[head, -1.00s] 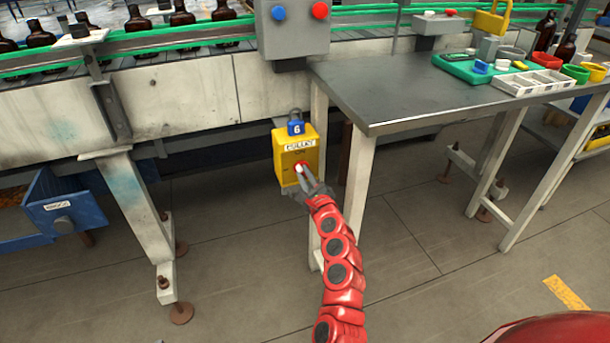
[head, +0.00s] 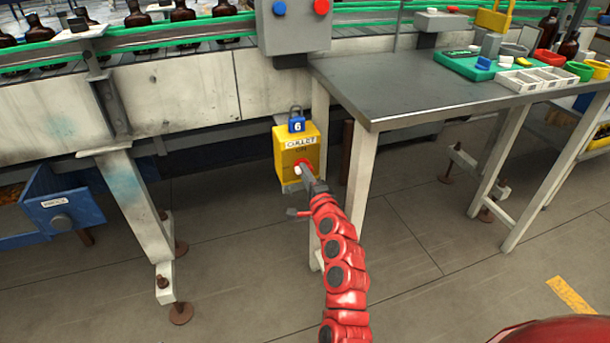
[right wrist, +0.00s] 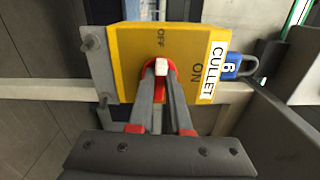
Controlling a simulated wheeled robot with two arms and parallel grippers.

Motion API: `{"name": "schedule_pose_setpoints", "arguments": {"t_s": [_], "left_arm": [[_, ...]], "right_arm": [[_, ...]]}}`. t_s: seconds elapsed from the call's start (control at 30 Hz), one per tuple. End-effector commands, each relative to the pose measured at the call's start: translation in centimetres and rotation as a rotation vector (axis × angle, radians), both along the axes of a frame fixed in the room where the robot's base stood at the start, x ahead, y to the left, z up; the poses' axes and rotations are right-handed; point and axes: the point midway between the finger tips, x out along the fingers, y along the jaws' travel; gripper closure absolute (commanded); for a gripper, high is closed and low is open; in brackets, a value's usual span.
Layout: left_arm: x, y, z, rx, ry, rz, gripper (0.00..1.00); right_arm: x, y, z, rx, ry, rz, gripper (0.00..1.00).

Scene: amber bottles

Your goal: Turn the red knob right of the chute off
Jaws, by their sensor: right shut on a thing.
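In the right wrist view, the fingers (right wrist: 161,82) are shut on the red knob (right wrist: 160,92), one on each side. There its white tip points up, toward the OFF mark (right wrist: 160,35); the ON mark (right wrist: 197,75) is off to the right. My left gripper is not in view.
A blue padlock (head: 297,126) marked 6 hangs at the box's top. The metal table (head: 400,90) is close on the right. A grey control box (head: 292,35) with blue and red buttons is above. The floor in front is clear.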

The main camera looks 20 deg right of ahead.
Motion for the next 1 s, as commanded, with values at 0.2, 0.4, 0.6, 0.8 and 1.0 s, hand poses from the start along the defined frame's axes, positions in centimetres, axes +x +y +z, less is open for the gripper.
{"name": "schedule_pose_setpoints", "arguments": {"t_s": [0.2,0.4,0.6,0.8,1.0], "left_arm": [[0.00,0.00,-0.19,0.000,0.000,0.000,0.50],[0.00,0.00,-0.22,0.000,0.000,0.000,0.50],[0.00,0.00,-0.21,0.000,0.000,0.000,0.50],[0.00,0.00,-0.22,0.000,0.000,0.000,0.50],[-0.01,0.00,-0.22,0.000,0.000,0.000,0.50]], "right_arm": [[0.02,0.06,0.02,-0.064,-0.003,0.001,1.00],[0.01,0.07,-0.02,-0.082,-0.003,0.001,1.00],[0.01,0.07,-0.05,-0.083,-0.003,0.001,1.00],[0.01,0.07,-0.07,-0.082,-0.002,0.001,0.71],[0.00,0.04,-0.07,-0.082,-0.002,0.001,0.54]]}}
